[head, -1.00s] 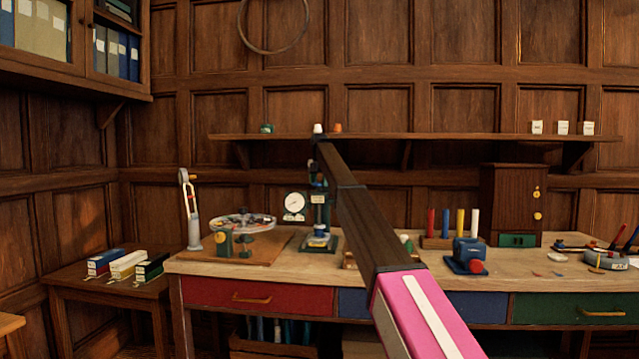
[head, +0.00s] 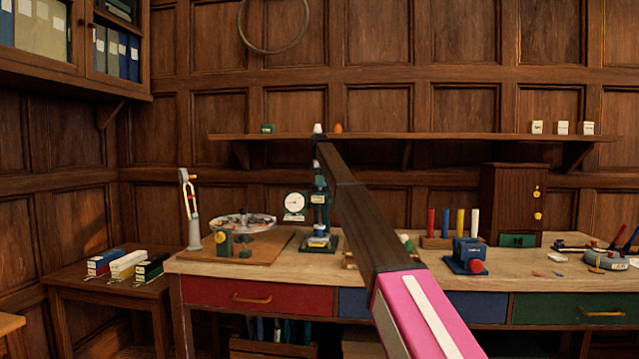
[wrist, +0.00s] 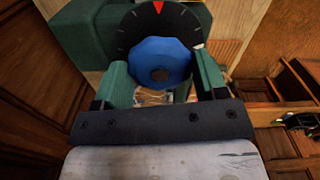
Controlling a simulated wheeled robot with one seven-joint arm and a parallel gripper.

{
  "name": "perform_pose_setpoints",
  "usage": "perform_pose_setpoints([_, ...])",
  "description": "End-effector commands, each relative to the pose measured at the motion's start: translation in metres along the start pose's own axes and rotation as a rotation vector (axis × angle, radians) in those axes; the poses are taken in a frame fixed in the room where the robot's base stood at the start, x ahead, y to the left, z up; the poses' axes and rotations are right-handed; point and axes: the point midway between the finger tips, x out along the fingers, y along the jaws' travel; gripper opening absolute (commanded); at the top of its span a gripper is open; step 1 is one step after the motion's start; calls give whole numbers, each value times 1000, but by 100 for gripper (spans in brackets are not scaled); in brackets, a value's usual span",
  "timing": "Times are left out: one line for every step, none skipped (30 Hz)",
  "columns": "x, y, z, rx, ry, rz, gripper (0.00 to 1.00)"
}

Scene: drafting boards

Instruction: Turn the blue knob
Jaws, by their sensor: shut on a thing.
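The blue knob (wrist: 158,62) is faceted, with a dark round centre, and sits in front of a black dial (wrist: 187,25) with a red pointer mark at its top. Behind the dial is a dark green housing (wrist: 75,35). My gripper (wrist: 162,68) has one green finger on each side of the knob and is shut on it. The fingers partly cover the dial's lower edge. In the head view my arm reaches toward a green stand with a white gauge (head: 295,203) on the bench; I cannot make out the knob or fingers clearly there.
The wooden bench (head: 420,272) also carries a small blue device with a red knob (head: 468,258), coloured rods (head: 446,224), a brown cabinet (head: 505,200) and a glass dish (head: 243,221). A shelf (head: 450,137) runs along the wall above.

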Motion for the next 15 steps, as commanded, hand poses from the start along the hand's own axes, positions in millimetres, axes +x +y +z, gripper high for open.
perform_pose_setpoints([-1,0,0,43,0,1,42])
perform_pose_setpoints([-1,0,0,72,0,1,42])
perform_pose_setpoints([-1,0,0,110,0,1,42])
perform_pose_setpoints([-1,0,0,138,0,1,42])
perform_pose_setpoints([-1,0,0,167,0,1,42])
perform_pose_setpoints([-1,1,0,205,0,1,42])
perform_pose_setpoints([-1,0,0,233,0,1,42])
perform_pose_setpoints([-1,1,0,261,0,1,42])
perform_pose_setpoints([-1,1,0,299,0,1,42])
perform_pose_setpoints([-1,1,0,326,0,1,42])
perform_pose_setpoints([-1,1,0,352,0,1,42])
perform_pose_setpoints([-1,1,0,388,0,1,42])
perform_pose_setpoints([-1,1,0,413,0,1,42])
perform_pose_setpoints([-1,1,0,438,0,1,42])
perform_pose_setpoints([-1,1,0,470,0,1,42])
